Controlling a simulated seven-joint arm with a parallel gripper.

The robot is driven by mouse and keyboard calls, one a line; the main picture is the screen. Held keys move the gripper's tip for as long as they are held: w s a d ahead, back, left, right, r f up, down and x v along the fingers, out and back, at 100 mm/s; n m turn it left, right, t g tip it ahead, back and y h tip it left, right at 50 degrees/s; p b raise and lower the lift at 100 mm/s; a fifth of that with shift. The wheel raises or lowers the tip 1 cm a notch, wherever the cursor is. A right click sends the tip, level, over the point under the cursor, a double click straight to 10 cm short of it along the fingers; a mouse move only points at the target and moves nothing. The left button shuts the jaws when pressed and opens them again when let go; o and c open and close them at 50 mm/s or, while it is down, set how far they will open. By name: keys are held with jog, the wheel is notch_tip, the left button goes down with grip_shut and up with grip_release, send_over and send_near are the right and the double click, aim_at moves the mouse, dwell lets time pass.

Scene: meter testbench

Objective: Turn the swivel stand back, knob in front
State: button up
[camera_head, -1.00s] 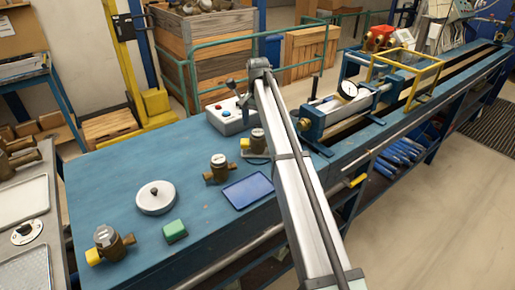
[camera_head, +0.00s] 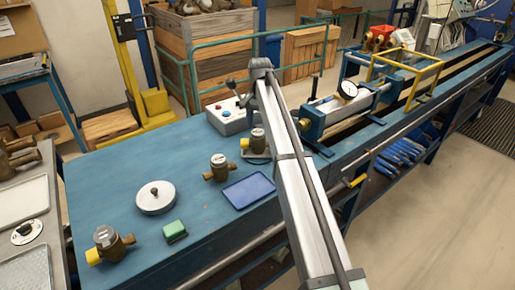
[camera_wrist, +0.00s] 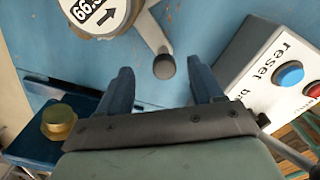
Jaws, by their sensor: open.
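The swivel stand is a low grey stand (camera_head: 256,159) under a brass meter (camera_head: 258,138) with a yellow cap. In the wrist view the meter's round dial (camera_wrist: 98,14) is at the top left. A pale arm of the stand (camera_wrist: 148,28) reaches out from it and ends in a dark round knob (camera_wrist: 164,67). My gripper (camera_wrist: 160,74) is open; its dark fingers lie either side of the knob in the picture. I cannot tell how far above it they are. In the head view my arm hides the gripper and the knob.
A control box (camera_head: 232,117) with buttons and a joystick stands close beside the gripper; it also shows in the wrist view (camera_wrist: 262,75). A blue clamp bench with a brass fitting (camera_wrist: 58,119) is on the other side. A blue tray (camera_head: 248,190) lies in front.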

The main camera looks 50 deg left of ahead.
jog(key=shift+w+d, duration=0.35)
